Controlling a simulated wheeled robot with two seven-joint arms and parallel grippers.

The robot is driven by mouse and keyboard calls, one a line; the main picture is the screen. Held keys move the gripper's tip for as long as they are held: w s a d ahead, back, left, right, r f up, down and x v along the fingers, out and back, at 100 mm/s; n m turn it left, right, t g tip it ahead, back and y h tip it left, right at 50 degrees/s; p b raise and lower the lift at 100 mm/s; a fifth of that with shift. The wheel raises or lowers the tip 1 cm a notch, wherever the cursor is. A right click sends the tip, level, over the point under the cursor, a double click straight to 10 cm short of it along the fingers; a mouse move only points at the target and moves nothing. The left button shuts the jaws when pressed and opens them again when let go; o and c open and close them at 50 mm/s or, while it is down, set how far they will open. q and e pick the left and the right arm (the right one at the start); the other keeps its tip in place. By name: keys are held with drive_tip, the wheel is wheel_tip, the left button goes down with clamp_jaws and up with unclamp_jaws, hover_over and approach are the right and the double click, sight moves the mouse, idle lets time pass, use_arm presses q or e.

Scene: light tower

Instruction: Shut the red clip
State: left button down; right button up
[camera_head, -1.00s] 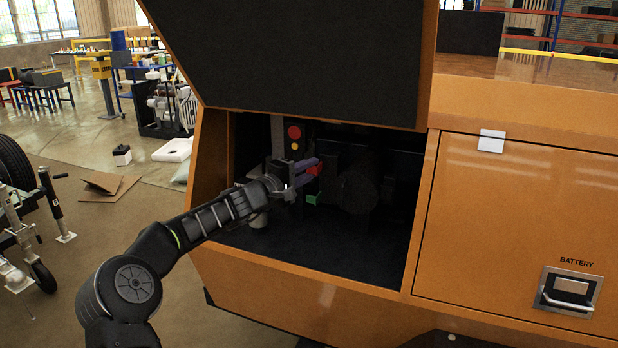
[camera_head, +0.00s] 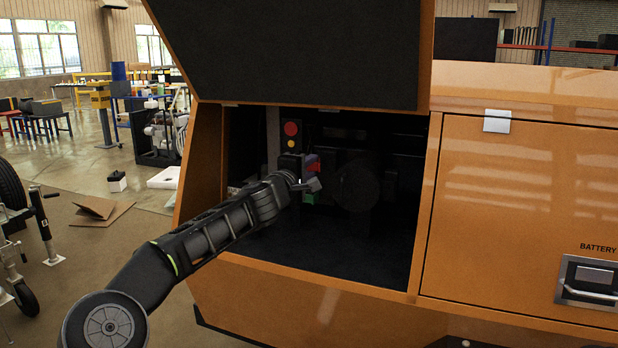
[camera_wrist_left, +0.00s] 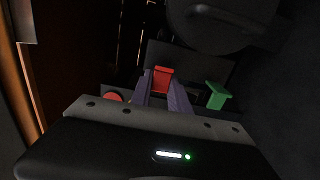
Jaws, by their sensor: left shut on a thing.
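The red clip (camera_head: 313,157) is inside the dark open compartment of the orange housing, below and right of a small panel with round lights. In the left wrist view the red clip (camera_wrist_left: 161,78) sits between the tips of my two purple fingers. My left gripper (camera_head: 313,167) reaches into the compartment and is shut on the red clip. Its wrist hides the lower part of the panel in the head view. Whether the clip is fully closed cannot be told. My right gripper is not in view.
A green clip (camera_head: 311,198) is just below the red one; it also shows in the left wrist view (camera_wrist_left: 217,96). The light panel (camera_head: 291,136) has a red and a yellow disc. A raised black lid (camera_head: 290,50) hangs above. The compartment floor (camera_head: 345,240) is clear.

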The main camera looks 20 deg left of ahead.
use_arm(q)
drive_tip(key=shift+d+f+n+y+b, duration=0.15)
drive_tip(key=shift+d+n+y+b, duration=0.2)
drive_tip(key=shift+b, duration=0.25)
drive_tip(key=shift+d+n+y+b, duration=0.15)
drive_tip(key=shift+n+y+b, duration=0.3)
drive_tip(key=shift+y+b, duration=0.35)
drive_tip(key=shift+d+n+g+y, duration=0.3)
drive_tip(key=shift+n+y, duration=0.3)
drive_tip(key=shift+y, duration=0.35)
drive_tip(key=shift+d+n+y, duration=0.2)
drive_tip(key=shift+n+y, duration=0.2)
drive_tip(key=shift+y, duration=0.2)
drive_tip(key=shift+w+d+n+g+y+p, duration=0.1)
drive_tip(key=shift+d+n+g+y+p, duration=0.05)
drive_tip(key=shift+n+g+y+p, duration=0.7)
drive_tip(key=shift+w+d+n+g+y+p, duration=0.15)
drive_tip(key=shift+n+g+y+p, duration=0.35)
drive_tip(key=shift+y+p, duration=0.65)
drive_tip(key=shift+d+n+g+y+p, duration=0.2)
drive_tip(key=shift+n+g+y+p, duration=0.35)
drive_tip(key=shift+n+y+p, duration=0.4)
drive_tip(key=c, duration=1.2)
unclamp_jaws()
drive_tip(key=shift+c, duration=0.2)
drive_tip(key=shift+s, duration=0.1)
